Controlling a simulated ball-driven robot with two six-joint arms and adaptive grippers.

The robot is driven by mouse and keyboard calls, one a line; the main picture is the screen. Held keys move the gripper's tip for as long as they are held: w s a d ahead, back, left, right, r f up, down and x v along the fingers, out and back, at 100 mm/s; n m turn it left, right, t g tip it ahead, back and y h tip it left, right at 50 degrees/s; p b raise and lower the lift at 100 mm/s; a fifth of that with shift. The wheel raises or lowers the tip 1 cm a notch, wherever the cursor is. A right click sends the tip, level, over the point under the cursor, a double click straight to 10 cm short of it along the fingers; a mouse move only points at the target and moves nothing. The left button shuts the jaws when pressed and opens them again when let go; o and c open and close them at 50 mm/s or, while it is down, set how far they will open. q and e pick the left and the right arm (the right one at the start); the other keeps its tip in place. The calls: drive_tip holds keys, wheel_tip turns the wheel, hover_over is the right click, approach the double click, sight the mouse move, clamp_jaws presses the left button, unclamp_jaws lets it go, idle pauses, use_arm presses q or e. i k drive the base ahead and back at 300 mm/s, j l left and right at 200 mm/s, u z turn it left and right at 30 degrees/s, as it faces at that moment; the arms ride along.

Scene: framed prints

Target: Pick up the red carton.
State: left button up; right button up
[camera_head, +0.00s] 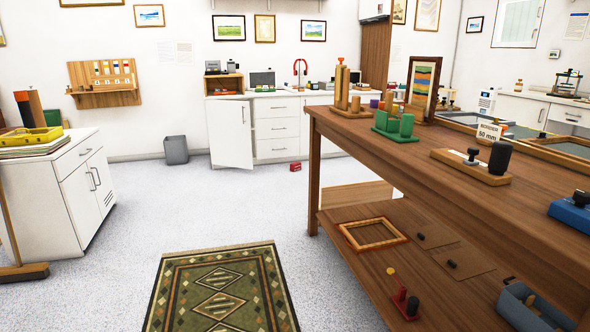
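A small red box (295,166), which looks like the red carton, sits on the floor at the far side of the room. It is just in front of the white drawer cabinet (278,130), right of the cabinet's open door (229,134). It is small in view, and its markings cannot be read. Neither of my grippers shows in this view.
A large wooden workbench (470,222) with a lower shelf fills the right side. A white cabinet (70,200) stands at the left. A patterned rug (220,290) lies in front, and a grey bin (176,150) stands by the wall. The floor between is open.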

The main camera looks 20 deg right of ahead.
sight(296, 166)
drive_tip(key=i, duration=0.95)
drive_tip(key=i+z, duration=0.1)
drive_tip(key=i, duration=2.7)
drive_tip(key=i+j+z, duration=0.1)
drive_tip(key=i, duration=0.85)
drive_tip(key=i+j, duration=0.15)
drive_tip(key=i, duration=0.75)
drive_tip(key=i+l+z, duration=0.15)
drive_tip(key=i+z, duration=0.25)
drive_tip(key=i, duration=0.25)
drive_tip(key=i+z, duration=0.45)
drive_tip(key=i, duration=0.25)
